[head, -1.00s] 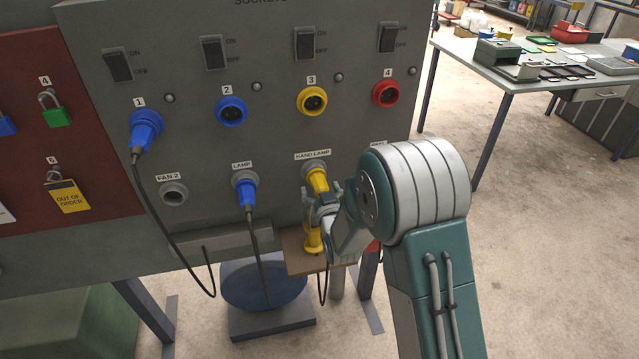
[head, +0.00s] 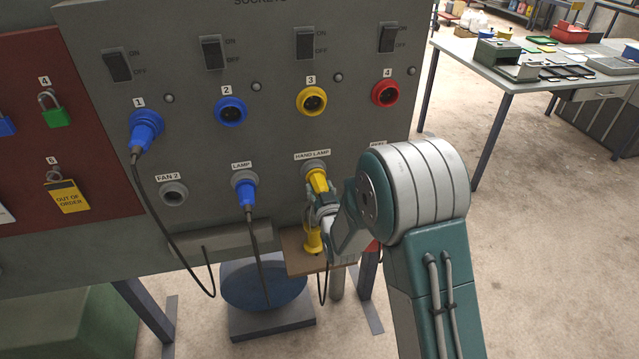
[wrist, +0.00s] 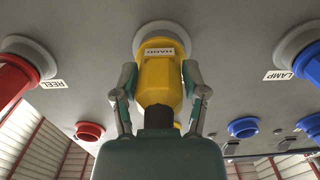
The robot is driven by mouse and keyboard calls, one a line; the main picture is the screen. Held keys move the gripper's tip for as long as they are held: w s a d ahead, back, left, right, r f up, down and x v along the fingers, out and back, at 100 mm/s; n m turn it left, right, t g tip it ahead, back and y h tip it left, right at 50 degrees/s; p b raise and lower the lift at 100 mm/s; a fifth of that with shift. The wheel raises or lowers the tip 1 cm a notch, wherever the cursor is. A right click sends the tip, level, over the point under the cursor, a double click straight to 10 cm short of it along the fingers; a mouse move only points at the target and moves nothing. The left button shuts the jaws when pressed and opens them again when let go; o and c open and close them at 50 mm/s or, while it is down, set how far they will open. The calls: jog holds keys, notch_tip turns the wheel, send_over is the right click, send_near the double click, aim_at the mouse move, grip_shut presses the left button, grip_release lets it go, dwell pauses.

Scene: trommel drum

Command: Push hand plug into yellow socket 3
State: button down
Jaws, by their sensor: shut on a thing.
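The yellow hand plug (head: 315,182) sits in the holder under the HAND LAMP label, below socket 3. In the wrist view the yellow plug (wrist: 160,78), marked HAND, points into a round grey holder (wrist: 162,30). My gripper (wrist: 160,85) is shut on the plug, with one finger on each side. In the head view my gripper (head: 318,208) partly hides the plug's lower part. Yellow socket 3 (head: 312,101) is empty, its dark face showing, on the grey panel above.
Blue socket 2 (head: 232,111) and red socket 4 (head: 385,93) flank socket 3. A blue plug (head: 146,130) is in socket 1, and another blue plug (head: 246,190) is in the LAMP holder. A small brown shelf (head: 300,252) with a yellow object is below my gripper.

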jog(key=shift+r, duration=0.55)
jog(key=shift+v, duration=1.85)
jog(key=shift+s+d+f, duration=0.1)
jog(key=shift+s+f, duration=0.05)
jog(key=shift+s, duration=0.25)
jog(key=shift+s, duration=0.1)
jog(key=shift+v, duration=2.4)
jog(key=shift+f, duration=0.1)
